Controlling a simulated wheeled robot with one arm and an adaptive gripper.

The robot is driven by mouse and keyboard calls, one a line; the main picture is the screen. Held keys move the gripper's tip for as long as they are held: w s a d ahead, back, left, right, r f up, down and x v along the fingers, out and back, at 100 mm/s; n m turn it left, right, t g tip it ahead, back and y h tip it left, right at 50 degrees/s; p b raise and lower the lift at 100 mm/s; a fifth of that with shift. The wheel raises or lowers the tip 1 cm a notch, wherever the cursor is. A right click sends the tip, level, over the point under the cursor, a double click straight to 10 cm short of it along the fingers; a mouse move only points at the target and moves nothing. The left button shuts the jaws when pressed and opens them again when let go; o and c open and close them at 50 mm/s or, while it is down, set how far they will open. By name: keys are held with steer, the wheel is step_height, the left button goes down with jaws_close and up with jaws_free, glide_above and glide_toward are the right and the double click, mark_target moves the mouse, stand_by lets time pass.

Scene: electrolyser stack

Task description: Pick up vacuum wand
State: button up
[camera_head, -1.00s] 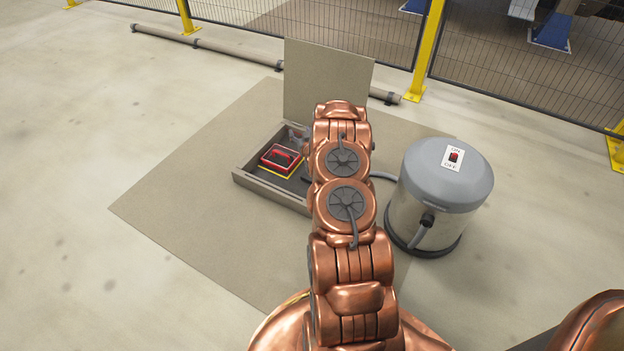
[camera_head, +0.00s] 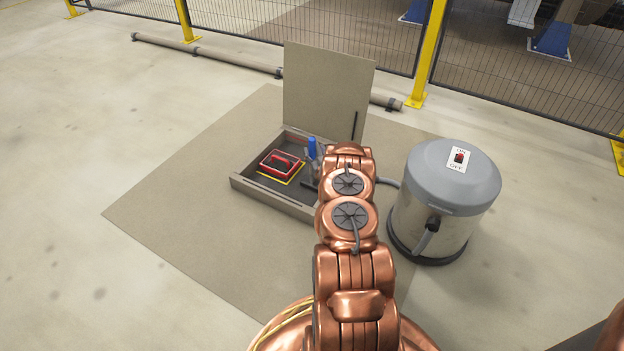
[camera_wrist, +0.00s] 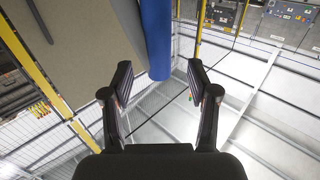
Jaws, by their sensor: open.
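A blue upright cylinder (camera_head: 312,147), which looks like the grip of the vacuum wand, stands in the open box beside the red-handled tool. The rest of the wand is hard to make out behind my arm. In the wrist view the blue cylinder (camera_wrist: 156,38) comes down from the top edge, beyond my fingertips and between their lines. My gripper (camera_wrist: 158,75) is open and empty, its fingers apart.
The open box (camera_head: 268,200) has its raised lid (camera_head: 325,90) behind it and holds a red tool (camera_head: 281,162) on a yellow-edged patch. A vacuum drum (camera_head: 440,215) with an ON/OFF switch stands at the right. A floor pipe (camera_head: 235,60) and a fence lie behind.

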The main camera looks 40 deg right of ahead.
mark_target(313, 148)
steer(key=shift+w+d+f+b, duration=0.2)
steer(key=shift+w+f+b, duration=0.1)
steer(key=shift+w, duration=0.05)
steer(key=b+x, duration=0.1)
steer(key=x, duration=0.2)
steer(key=shift+f+b, duration=0.2)
steer(key=shift+b, duration=0.15)
steer(key=shift+w+d+r, duration=0.2)
steer(key=shift+w+d, duration=0.1)
steer(key=shift+w, duration=0.1)
jaws_close()
